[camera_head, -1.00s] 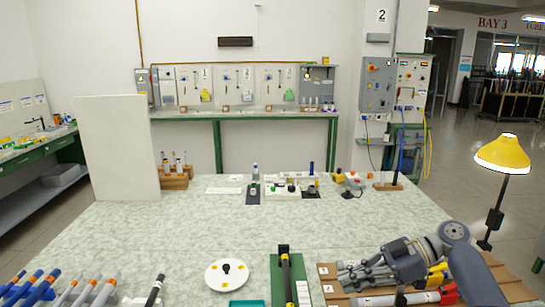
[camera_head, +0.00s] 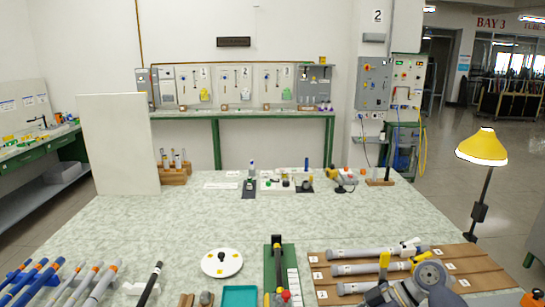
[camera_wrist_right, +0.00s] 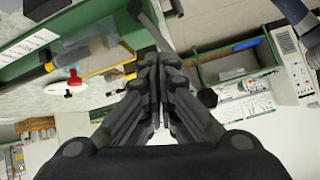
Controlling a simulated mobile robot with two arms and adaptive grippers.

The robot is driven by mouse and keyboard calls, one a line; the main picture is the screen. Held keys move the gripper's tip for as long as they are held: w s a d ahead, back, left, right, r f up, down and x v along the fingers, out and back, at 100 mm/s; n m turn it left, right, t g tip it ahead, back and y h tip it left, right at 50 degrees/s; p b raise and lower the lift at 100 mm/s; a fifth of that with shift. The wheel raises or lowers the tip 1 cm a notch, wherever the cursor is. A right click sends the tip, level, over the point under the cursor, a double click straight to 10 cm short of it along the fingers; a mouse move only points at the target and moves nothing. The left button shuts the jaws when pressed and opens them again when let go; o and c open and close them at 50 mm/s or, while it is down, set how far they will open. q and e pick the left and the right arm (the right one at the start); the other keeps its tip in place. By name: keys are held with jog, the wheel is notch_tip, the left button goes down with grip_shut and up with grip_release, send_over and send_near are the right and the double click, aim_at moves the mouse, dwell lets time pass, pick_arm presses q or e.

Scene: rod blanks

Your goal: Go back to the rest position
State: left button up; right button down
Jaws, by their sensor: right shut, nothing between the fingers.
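My right gripper (camera_wrist_right: 157,88) is shut and empty in the right wrist view, its dark fingers pressed together. In the head view my right arm (camera_head: 430,278) shows at the bottom right, low over the near edge of the brown rod board (camera_head: 480,262); its fingertips are mostly cut off by the frame's bottom. Grey rods (camera_head: 365,253) with yellow and white fittings lie on that board, apart from the gripper as far as I can see. My left gripper is not in view.
A green fixture (camera_head: 290,254) with a dark bar and red knob stands at the front middle, beside a white disc (camera_head: 222,263) and a teal tray (camera_head: 240,296). A yellow lamp (camera_head: 483,147) stands right. The table's middle is clear.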

jog(key=s+a+f+m+t+h, duration=0.2)
jog(key=s+f+m+h, duration=0.35)
jog(key=s+f, duration=0.85)
jog(key=s+d+r+m+t+h, duration=0.2)
jog(key=s+d+m+h, duration=0.3)
jog(key=s+d+m, duration=0.5)
jog(key=s+a+f+n+g+b, duration=0.1)
jog(key=s+f+b, duration=0.1)
jog(key=f, duration=1.3)
jog(key=s+a+f+n+b, duration=0.1)
jog(key=f+n+b, duration=0.1)
jog(key=f, duration=1.2)
pick_arm(q)
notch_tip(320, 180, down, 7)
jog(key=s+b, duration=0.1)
jog(key=b, duration=0.1)
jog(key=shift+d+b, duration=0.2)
jog(key=shift+b, duration=0.2)
pick_arm(e)
jog(key=s+d+f+g, duration=0.1)
jog(key=s+d+f, duration=0.1)
jog(key=s+f, duration=1.5)
notch_tip(320, 180, down, 3)
jog(key=shift+s+d+r+g, duration=0.1)
jog(key=shift+s+d+g, duration=0.15)
jog(key=shift+d+g, duration=0.1)
